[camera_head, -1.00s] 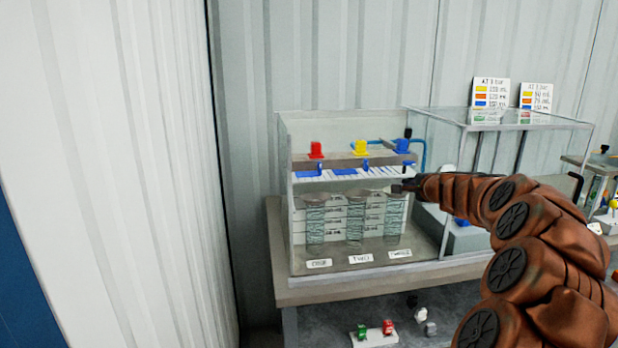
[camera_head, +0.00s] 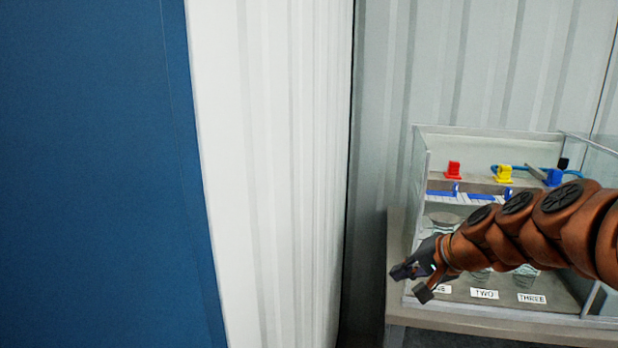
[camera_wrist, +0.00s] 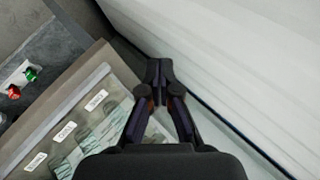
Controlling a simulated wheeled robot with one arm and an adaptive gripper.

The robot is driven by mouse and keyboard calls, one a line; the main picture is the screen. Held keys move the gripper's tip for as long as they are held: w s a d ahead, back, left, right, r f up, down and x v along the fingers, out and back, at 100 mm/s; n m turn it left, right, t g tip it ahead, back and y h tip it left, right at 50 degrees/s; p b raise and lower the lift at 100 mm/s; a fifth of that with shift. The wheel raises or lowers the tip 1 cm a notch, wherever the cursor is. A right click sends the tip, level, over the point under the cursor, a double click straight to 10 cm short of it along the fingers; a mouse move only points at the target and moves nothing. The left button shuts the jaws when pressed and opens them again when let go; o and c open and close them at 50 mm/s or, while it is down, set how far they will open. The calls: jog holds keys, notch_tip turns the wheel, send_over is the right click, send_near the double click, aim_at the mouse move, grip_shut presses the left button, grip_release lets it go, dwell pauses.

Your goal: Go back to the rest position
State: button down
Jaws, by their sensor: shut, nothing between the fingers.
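My gripper (camera_head: 412,282) is at the end of my brown arm, in front of the left side of the pump case in the head view. In the wrist view my gripper (camera_wrist: 158,72) has its fingers together with nothing between them. The pump case (camera_head: 423,190) is a clear box with a red valve (camera_head: 453,170), a yellow valve (camera_head: 503,174) and a blue valve (camera_head: 553,178) on top of a shelf. My arm hides part of the case and its cylinders.
The case stands on a table (camera_head: 396,250). A white corrugated wall (camera_head: 275,170) and a blue panel (camera_head: 95,170) fill the left. The wall also shows close beside my gripper in the wrist view (camera_wrist: 230,60).

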jog(key=s+a+f+n+g+h+p, duration=0.1)
jog(key=s+a+f+n+g, duration=0.15)
jog(key=s, duration=0.65)
jog(key=s+a+f+n+g+h, duration=0.1)
jog(key=s+a+f+n+g, duration=0.2)
jog(key=s, duration=0.7)
jog(key=s+d+f+g+h, duration=0.1)
jog(key=s+d+f, duration=0.1)
jog(key=s, duration=0.5)
jog(key=s+d+f+n+g+h, duration=0.1)
jog(key=s+d+f+g+h, duration=0.1)
jog(key=s, duration=0.6)
jog(key=shift+d+p, duration=0.4)
jog(key=shift+d, duration=0.15)
jog(key=shift+g, duration=0.25)
